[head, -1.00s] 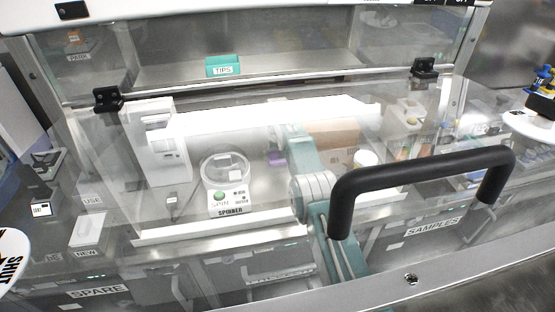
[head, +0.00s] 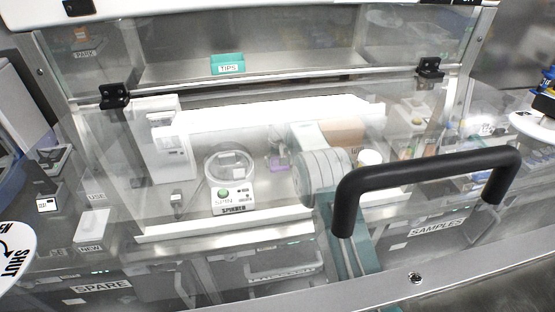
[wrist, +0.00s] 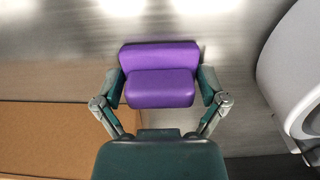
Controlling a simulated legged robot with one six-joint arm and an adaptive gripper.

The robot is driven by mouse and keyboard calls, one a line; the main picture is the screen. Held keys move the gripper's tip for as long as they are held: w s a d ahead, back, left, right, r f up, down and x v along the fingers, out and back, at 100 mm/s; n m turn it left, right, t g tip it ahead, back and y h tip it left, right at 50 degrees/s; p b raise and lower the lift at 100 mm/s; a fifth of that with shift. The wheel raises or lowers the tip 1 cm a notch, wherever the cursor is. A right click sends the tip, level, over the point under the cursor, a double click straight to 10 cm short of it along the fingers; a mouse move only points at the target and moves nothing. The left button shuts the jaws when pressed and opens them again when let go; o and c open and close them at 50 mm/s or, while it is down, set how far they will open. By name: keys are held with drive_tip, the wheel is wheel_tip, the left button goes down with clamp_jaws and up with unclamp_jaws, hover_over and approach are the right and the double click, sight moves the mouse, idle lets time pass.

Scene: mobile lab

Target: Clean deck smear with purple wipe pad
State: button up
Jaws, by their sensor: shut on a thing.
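The purple wipe pad (wrist: 160,88) sits between the two fingers of my gripper (wrist: 161,80) in the wrist view, with the gripper shut on it. Bare metal deck (wrist: 70,65) shows beyond the pad; I cannot tell whether the pad touches it. I cannot make out a smear in either view.
The white spinner (head: 232,185) stands left of the pad. A brown box (head: 343,132) is to the right, behind my arm; a brown surface (wrist: 50,140) fills the wrist view's lower left. A rounded pale object (wrist: 295,65) is close on the right. The sash's black handle (head: 345,205) crosses in front.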

drive_tip(key=shift+s+d+f, duration=0.1)
drive_tip(key=shift+s+f, duration=0.15)
drive_tip(key=shift+s, duration=0.2)
drive_tip(key=shift+s+a, duration=0.2)
drive_tip(key=shift+a, duration=0.5)
drive_tip(key=shift+w+a+r, duration=0.1)
drive_tip(key=shift+w+a, duration=0.15)
drive_tip(key=shift+w, duration=0.8)
drive_tip(key=shift+w+a+r, duration=0.1)
drive_tip(key=shift+w+a, duration=0.1)
drive_tip(key=shift+w, duration=0.85)
drive_tip(key=shift+r, duration=0.15)
drive_tip(key=shift+r, duration=1.45)
